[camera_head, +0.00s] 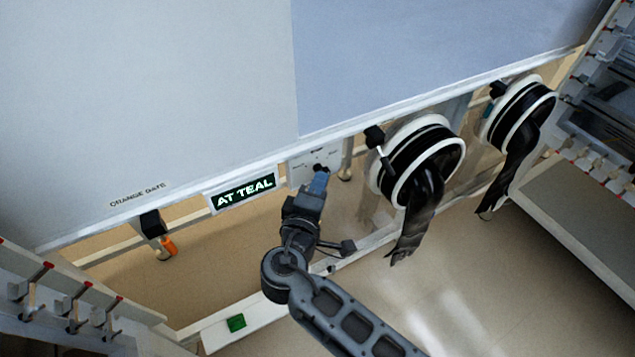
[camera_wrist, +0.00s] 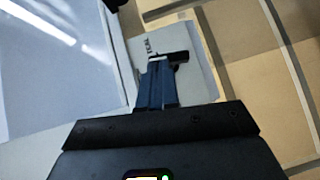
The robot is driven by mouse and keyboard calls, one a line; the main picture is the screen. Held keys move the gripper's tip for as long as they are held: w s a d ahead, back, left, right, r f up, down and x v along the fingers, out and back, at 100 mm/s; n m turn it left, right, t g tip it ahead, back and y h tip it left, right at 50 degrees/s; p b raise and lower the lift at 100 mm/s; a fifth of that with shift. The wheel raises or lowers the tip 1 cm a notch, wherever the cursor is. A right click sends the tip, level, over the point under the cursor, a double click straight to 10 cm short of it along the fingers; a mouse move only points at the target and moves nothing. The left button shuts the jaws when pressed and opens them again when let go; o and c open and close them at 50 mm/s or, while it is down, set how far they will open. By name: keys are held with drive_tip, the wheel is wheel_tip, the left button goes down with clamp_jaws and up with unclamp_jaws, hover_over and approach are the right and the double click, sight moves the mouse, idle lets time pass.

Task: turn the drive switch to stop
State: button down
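The drive switch is on a small pale panel (camera_head: 303,171) under the front edge of the big cabinet, right of the lit sign. Its black handle (camera_wrist: 178,56) points to the right in the wrist view. My gripper (camera_head: 320,178) reaches up to the panel, its blue fingertips at the switch. In the wrist view my gripper's fingers (camera_wrist: 158,66) lie close together, with the tips right at the handle's left part. I cannot tell whether they touch it. The fingers hide part of the switch, and the panel's small lettering is too small to read.
The lit sign (camera_head: 243,193) reads AT TEAL. An orange-handled part (camera_head: 169,246) hangs at the left. Two round glove ports with black gloves (camera_head: 425,195) (camera_head: 520,150) stick out to the right. A green block (camera_head: 236,322) is on a pale ledge below.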

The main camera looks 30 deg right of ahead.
drive_tip(key=shift+d+r+m+g+y+p, duration=0.25)
drive_tip(key=shift+d+m+g+y+p, duration=0.4)
drive_tip(key=shift+m+y+p, duration=0.2)
drive_tip(key=shift+d+r, duration=0.1)
drive_tip(key=shift+d, duration=0.1)
drive_tip(key=shift+a, duration=0.1)
